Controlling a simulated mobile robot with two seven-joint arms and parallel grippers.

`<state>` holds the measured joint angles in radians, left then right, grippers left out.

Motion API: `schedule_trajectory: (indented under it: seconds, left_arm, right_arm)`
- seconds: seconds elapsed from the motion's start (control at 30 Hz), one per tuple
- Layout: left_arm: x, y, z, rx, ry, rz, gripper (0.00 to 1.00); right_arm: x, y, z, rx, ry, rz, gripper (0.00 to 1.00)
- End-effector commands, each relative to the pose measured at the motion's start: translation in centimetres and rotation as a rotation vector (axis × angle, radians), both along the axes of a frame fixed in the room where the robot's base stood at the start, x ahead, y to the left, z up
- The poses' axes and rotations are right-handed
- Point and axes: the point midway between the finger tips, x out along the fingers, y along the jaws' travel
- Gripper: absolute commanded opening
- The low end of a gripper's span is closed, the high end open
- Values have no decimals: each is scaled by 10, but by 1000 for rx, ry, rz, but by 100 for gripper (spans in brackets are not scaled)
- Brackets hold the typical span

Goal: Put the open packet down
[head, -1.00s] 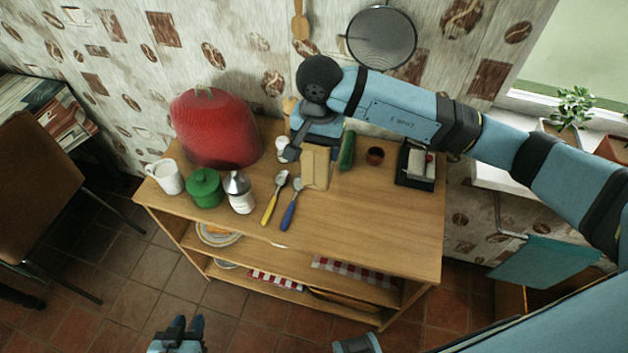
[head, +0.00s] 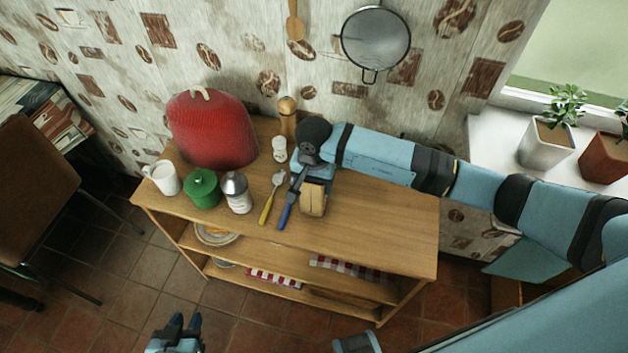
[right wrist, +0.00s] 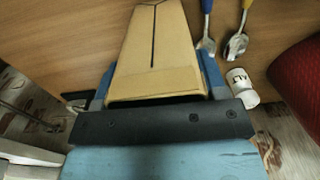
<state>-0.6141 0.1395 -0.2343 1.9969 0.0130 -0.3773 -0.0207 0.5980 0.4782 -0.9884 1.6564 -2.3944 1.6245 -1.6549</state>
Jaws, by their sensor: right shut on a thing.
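The tan paper packet (head: 313,199) is in my right gripper (head: 311,180), over the wooden top right of the blue-handled spoon. In the right wrist view the packet (right wrist: 155,50) fills the space between the blue fingers (right wrist: 155,88), with a dark line along its face. The gripper is shut on it. I cannot tell whether its base touches the wood. The packet's opening is not clear to see. My left gripper (head: 180,326) is low at the bottom edge of the head view, empty, its fingers slightly apart, away from the packet.
Left of the packet are a blue-handled spoon (head: 290,201), a yellow-handled spoon (head: 269,203), a white shaker (head: 279,150), a metal-topped jar (head: 237,192), a green pot (head: 202,188), a white mug (head: 163,178) and a red cover (head: 211,130). The sideboard top (head: 375,225) is clear at front right.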

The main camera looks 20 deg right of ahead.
Motion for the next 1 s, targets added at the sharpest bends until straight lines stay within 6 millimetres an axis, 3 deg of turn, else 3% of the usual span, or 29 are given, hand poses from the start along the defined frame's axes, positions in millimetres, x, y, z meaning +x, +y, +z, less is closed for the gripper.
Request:
schedule_trajectory:
  seconds: [0.2,0.23,0.3,0.33,0.73,1.0]
  left_arm:
    - [0,0,-6,-2,2,0,32]
    - [0,0,-4,-1,4,0,32]
    - [0,0,-4,-1,4,0,32]
    - [0,0,-4,-1,4,0,32]
    - [-1,0,-3,1,4,-1,32]
    - [-1,0,-12,0,8,0,32]
  right_arm:
    - [0,0,-5,-1,-1,1,30]
    - [0,0,-3,-1,1,1,73]
    - [0,0,-3,-1,1,0,89]
    - [0,0,-3,-1,1,0,91]
    - [1,0,7,0,-2,0,91]
    - [1,-1,62,-1,-4,2,91]
